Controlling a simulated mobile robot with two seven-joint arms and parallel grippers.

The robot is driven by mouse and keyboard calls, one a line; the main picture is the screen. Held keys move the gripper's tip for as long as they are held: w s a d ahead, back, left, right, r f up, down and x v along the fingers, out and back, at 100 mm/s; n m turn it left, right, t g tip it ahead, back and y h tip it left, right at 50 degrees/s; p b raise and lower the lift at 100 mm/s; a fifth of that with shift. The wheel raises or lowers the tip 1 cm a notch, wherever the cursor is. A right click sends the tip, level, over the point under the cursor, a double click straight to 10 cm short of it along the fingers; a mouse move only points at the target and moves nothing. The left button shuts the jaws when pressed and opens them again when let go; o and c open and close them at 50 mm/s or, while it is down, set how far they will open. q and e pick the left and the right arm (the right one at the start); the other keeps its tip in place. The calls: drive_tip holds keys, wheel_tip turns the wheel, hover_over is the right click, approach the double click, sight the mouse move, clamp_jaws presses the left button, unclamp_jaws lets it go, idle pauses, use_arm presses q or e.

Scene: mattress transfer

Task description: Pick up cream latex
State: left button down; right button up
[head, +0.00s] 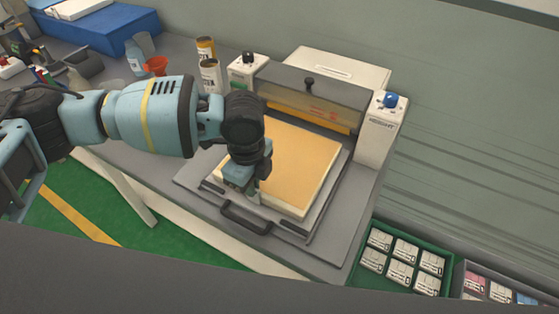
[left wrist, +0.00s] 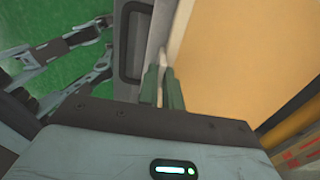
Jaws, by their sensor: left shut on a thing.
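The cream latex (head: 295,165) is a thick slab with a tan-orange top and pale cream sides. It lies on the grey tray of the press machine. Its top fills much of the left wrist view (left wrist: 245,50). My left gripper (head: 254,194) reaches down over the slab's near left edge and is shut on that edge. In the left wrist view its two thin fingers (left wrist: 161,92) stand close together at the pale side of the slab. The arm and wrist cover the slab's left part in the head view.
The press (head: 320,95) with its white side post (head: 378,135) stands right behind the slab. A dark handle (head: 246,218) is at the tray's front. Bottles (head: 210,75) and an orange funnel (head: 156,66) stand behind the arm. A green crate (head: 443,268) of boxes is lower right.

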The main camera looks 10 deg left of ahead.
use_arm(q)
drive_tip(key=shift+r, duration=0.15)
drive_tip(key=shift+r, duration=0.5)
wheel_tip(320, 180, up, 2)
drive_tip(key=shift+r, duration=0.1)
drive_tip(key=s+d, duration=0.2)
drive_tip(key=s, duration=0.5)
drive_tip(key=s+d+r, duration=0.1)
drive_tip(key=s+d, duration=0.1)
drive_tip(key=s, duration=0.6)
drive_tip(key=shift+s+d+r+p, duration=0.2)
drive_tip(key=shift+r+p, duration=0.1)
drive_tip(key=shift+p, duration=0.15)
